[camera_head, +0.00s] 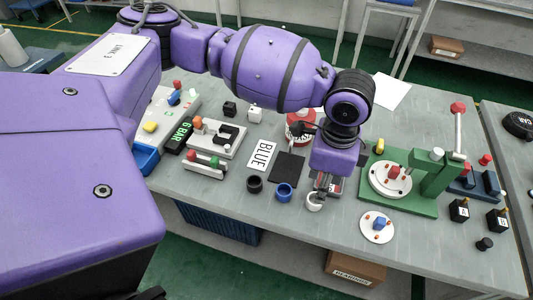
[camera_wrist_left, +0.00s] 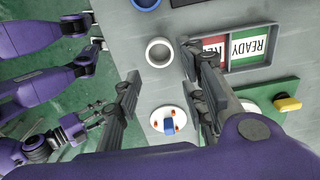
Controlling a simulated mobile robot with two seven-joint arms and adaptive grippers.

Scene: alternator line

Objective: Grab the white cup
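The white cup (camera_head: 314,205) stands upright near the front edge of the grey table, partly hidden by my left gripper (camera_head: 319,190) in the head view. In the left wrist view the white cup (camera_wrist_left: 160,52) shows its round open rim. My left gripper (camera_wrist_left: 162,65) is open, one finger to each side of the cup's line, with the cup by the fingertips. No contact is visible. Purple arm parts with dark gripper-like ends show at the left of the wrist view; I cannot make out my right gripper's state there.
A blue cup (camera_head: 284,192) and a black cup (camera_head: 254,185) stand left of the white cup. A red and green sign tray (camera_wrist_left: 240,48) lies close beside my right-hand finger. A white disc with a blue block (camera_head: 377,226) and a green fixture (camera_head: 408,190) stand to the right.

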